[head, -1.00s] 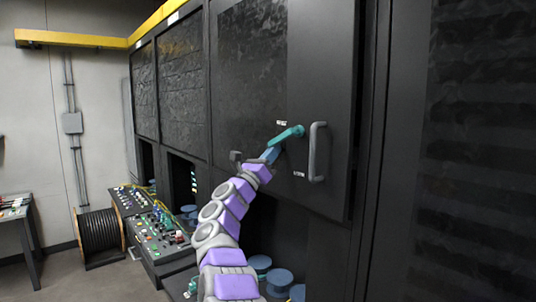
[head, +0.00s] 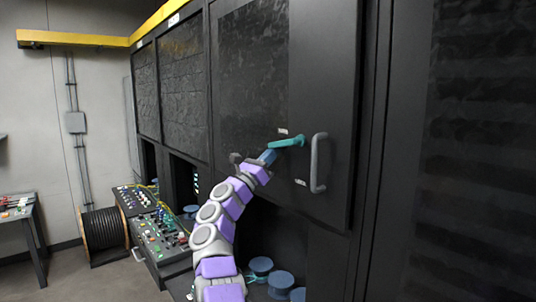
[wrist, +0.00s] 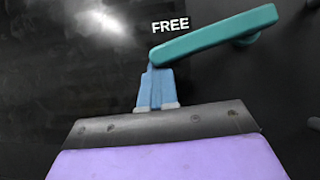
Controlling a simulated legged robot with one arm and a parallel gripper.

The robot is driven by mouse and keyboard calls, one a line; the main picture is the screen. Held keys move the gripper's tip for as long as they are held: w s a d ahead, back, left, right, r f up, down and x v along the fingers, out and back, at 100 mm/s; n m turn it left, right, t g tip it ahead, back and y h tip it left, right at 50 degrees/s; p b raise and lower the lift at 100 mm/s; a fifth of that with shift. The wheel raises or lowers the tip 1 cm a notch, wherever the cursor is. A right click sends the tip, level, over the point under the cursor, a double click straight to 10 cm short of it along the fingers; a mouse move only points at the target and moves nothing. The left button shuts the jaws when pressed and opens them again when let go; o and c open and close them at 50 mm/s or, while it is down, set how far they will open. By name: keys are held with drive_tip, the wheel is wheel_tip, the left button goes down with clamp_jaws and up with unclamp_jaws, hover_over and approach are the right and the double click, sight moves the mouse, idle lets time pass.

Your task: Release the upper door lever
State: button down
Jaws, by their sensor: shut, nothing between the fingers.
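The upper door lever (head: 287,143) is a teal bar on the dark cabinet door, left of the grey handle. In the head view it lies nearly level. My gripper (head: 268,156) has blue fingers and is shut and empty. In the wrist view the gripper (wrist: 153,70) has its tips just under the lever's left end; I cannot tell whether they touch. A white "FREE" label (wrist: 170,26) sits just above the lever.
The grey door handle (head: 319,162) stands out just right of the lever. A smaller label (head: 300,182) sits below. Control consoles (head: 160,235) and blue spools (head: 280,278) are low at the left and below my arm. A cable reel (head: 103,236) stands on the floor.

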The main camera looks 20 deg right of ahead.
drive_tip(key=w+f+b+v, duration=0.1)
drive_tip(key=b+v, duration=0.5)
drive_tip(key=v, duration=0.8)
drive_tip(key=shift+w+f, duration=0.15)
drive_tip(key=shift+f, duration=0.15)
idle(0.5)
drive_tip(key=shift+w+d, duration=0.1)
drive_tip(key=shift+d, duration=0.1)
